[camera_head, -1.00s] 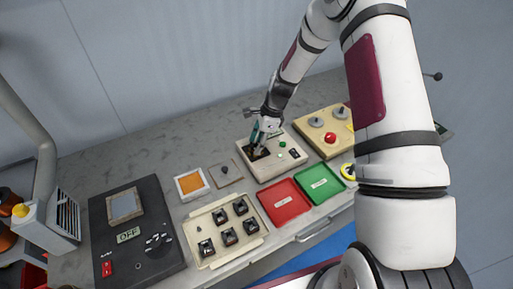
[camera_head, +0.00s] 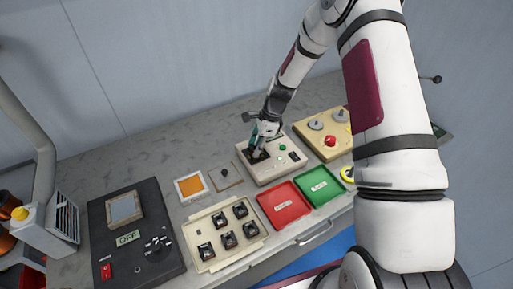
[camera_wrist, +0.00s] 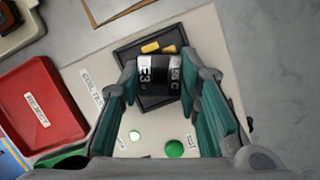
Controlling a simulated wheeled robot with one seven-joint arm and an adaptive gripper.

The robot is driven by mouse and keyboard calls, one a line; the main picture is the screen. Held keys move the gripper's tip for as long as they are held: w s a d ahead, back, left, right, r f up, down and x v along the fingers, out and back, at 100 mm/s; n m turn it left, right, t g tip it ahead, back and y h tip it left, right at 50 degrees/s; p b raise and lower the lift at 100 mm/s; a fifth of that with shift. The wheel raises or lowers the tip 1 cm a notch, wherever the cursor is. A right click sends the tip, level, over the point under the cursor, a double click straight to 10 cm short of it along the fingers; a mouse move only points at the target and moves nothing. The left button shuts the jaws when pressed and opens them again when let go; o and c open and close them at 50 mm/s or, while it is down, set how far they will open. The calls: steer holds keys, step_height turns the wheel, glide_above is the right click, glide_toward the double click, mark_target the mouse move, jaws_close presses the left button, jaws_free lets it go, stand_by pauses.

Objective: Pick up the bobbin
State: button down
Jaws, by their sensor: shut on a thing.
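A black bobbin (camera_wrist: 160,74) with white printed labels is between my fingertips in the wrist view. My gripper (camera_wrist: 160,82) is shut on it, one teal-padded finger at each side. The bobbin is at the dark square nest of the pale coil tester (camera_head: 272,173); I cannot tell whether it touches the nest floor. In the head view my gripper (camera_head: 261,142) points down at this nest and hides most of the bobbin.
A green button (camera_wrist: 174,149) lies close by my fingers. A red reject tray (camera_head: 284,206) and a green tray (camera_head: 319,186) stand in front of the tester. A cream tray (camera_head: 212,263) holds several dark bobbins. A black machine (camera_head: 170,273) reads OFF at the left.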

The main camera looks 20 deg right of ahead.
steer(key=shift+w+r, duration=0.1)
steer(key=shift+r, duration=0.3)
step_height(320, 180, up, 2)
steer(key=shift+b, duration=0.35)
steer(key=shift+s+r, duration=0.2)
steer(key=shift+s, duration=0.45)
steer(key=s+a+r, duration=0.1)
steer(key=s, duration=1.4)
steer(key=shift+r, duration=0.15)
steer(key=shift+w, duration=0.1)
